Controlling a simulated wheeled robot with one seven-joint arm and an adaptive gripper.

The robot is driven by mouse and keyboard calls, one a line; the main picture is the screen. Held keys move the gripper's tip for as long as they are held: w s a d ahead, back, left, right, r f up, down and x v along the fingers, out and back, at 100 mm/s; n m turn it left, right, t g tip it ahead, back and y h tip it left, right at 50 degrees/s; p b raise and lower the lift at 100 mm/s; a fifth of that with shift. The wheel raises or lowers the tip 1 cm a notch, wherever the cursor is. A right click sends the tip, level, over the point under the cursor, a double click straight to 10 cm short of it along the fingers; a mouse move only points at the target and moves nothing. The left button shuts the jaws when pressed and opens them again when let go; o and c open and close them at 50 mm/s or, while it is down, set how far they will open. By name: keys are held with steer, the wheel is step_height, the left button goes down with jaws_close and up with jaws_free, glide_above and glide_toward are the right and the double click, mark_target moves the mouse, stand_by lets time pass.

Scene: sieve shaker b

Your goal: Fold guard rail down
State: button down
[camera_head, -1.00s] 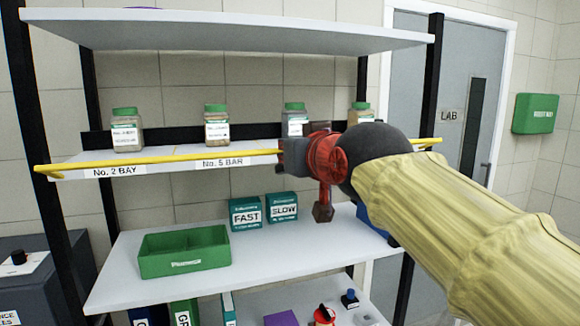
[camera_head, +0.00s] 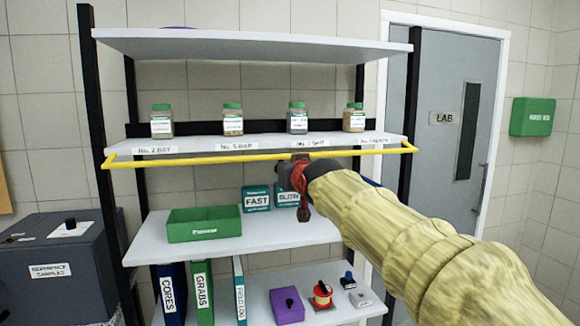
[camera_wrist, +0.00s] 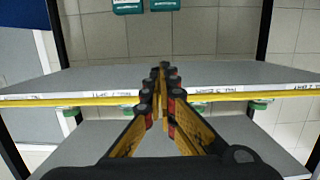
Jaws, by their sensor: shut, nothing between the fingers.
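The guard rail (camera_head: 220,159) is a long yellow bar along the front of the jar shelf (camera_head: 190,144). In the head view it lies just below the shelf's label strip, with short end arms at both sides, leaving the jars uncovered. My gripper (camera_head: 290,177) is at the rail's middle, slightly right of centre. In the wrist view my closed fingers (camera_wrist: 163,72) reach across the line of the rail (camera_wrist: 60,101), with nothing between them. I cannot tell whether they touch it.
Several green-lidded jars (camera_head: 232,120) stand on the jar shelf. Below are a green bin (camera_head: 203,225) and teal FAST (camera_head: 256,199) and SLOW boxes. Black uprights (camera_head: 98,120) frame the rack. A dark cabinet (camera_head: 60,265) stands left; a grey door (camera_head: 450,130) is right.

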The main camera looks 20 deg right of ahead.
steer(key=shift+w+f+b, duration=0.35)
steer(key=shift+w+f, duration=0.2)
steer(key=shift+f, duration=0.35)
